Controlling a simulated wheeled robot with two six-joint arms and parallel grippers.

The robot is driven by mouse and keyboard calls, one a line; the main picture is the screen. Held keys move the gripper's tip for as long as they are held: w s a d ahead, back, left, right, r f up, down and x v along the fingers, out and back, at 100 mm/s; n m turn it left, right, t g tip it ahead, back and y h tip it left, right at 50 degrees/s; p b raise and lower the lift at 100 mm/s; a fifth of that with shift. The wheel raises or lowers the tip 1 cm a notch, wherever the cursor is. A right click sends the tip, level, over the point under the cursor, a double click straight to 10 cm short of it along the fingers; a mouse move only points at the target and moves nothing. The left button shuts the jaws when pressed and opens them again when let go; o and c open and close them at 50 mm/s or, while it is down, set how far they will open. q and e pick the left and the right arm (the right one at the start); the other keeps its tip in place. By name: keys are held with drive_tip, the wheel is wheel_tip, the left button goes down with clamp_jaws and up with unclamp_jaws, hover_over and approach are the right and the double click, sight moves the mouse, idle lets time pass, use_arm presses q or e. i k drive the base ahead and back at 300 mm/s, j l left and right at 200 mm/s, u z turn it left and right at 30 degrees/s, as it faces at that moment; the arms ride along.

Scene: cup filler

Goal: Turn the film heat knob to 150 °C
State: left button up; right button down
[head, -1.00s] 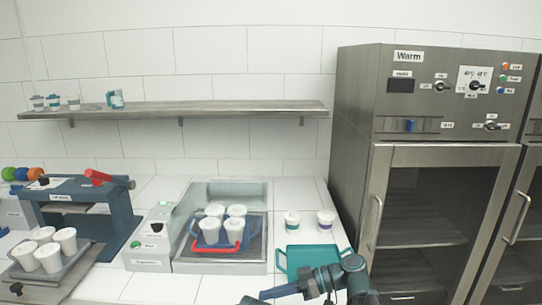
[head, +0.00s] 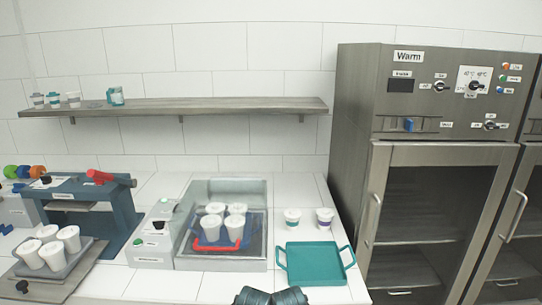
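A dark blue sealing press (head: 120,212) with a red handle (head: 100,176) stands on the counter at the left. Its labels are too small to read, and I cannot make out a knob marked film heat on it. The steel warming cabinet (head: 345,120) at the right, labelled Warm, has several black knobs on its panel, including one on a white temperature plate (head: 474,80). No 150 °C mark is readable anywhere. Neither gripper shows; only dark rounded parts of my own arm appear at the bottom middle edge.
Cups stand in a tray (head: 83,262) at the front left and in a red-handled carrier inside the grey basin (head: 262,190). A teal tray (head: 315,264) lies empty, with two lidded cups (head: 292,219) behind it. A shelf (head: 180,106) holds more cups.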

sight(158, 225)
drive_tip(key=i+j+u, duration=0.15)
drive_tip(key=j, duration=0.2)
drive_tip(key=i+j+u, duration=0.2)
drive_tip(key=j, duration=0.15)
drive_tip(key=i+j+u, duration=0.15)
drive_tip(key=j, duration=0.2)
